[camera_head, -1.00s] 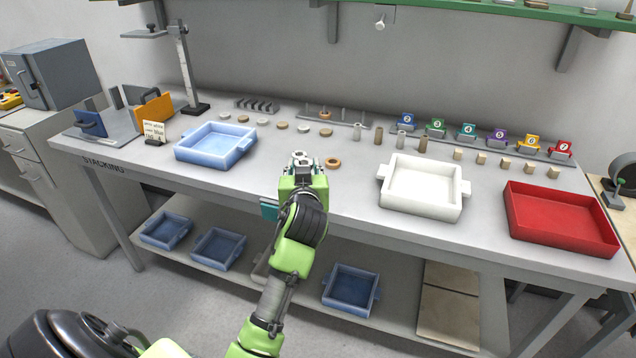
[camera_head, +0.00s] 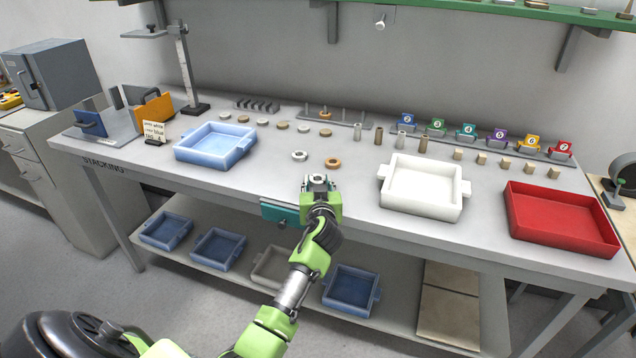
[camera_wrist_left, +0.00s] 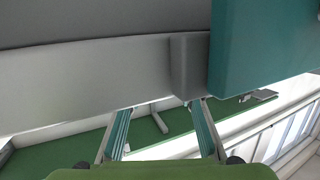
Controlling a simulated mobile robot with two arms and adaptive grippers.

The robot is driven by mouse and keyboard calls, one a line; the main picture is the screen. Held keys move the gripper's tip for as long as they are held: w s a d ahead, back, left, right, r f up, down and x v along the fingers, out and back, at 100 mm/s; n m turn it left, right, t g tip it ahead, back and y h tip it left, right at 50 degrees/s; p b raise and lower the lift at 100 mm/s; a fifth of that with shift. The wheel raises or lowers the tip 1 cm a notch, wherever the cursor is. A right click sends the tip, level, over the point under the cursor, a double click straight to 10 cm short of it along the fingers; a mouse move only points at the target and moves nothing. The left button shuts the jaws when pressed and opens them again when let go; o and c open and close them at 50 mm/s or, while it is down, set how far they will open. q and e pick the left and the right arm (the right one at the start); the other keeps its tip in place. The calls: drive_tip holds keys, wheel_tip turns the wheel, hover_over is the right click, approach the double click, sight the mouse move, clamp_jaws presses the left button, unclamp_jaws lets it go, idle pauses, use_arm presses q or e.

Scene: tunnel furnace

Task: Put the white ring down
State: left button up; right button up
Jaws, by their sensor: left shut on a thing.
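A white ring (camera_head: 300,155) lies flat on the grey table, left of a brown ring (camera_head: 333,162). My left gripper (camera_head: 318,180) is at the table's front edge, nearer to me than both rings and apart from them. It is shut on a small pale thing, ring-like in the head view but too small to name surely. The wrist view shows its two teal fingers (camera_wrist_left: 163,115), with some space between them; the held thing is not clear there. My right gripper is not in view.
A blue tray (camera_head: 243,150) stands left, a white tray (camera_head: 461,203) and red tray (camera_head: 560,232) right. Small discs and cylinders line the back. A teal box (camera_head: 279,213) hangs under the front edge; it looms close at the right in the wrist view (camera_wrist_left: 265,45).

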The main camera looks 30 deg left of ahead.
use_arm(q)
drive_tip(key=shift+f, duration=0.15)
drive_tip(key=o, duration=1.1)
drive_tip(key=shift+c, duration=0.2)
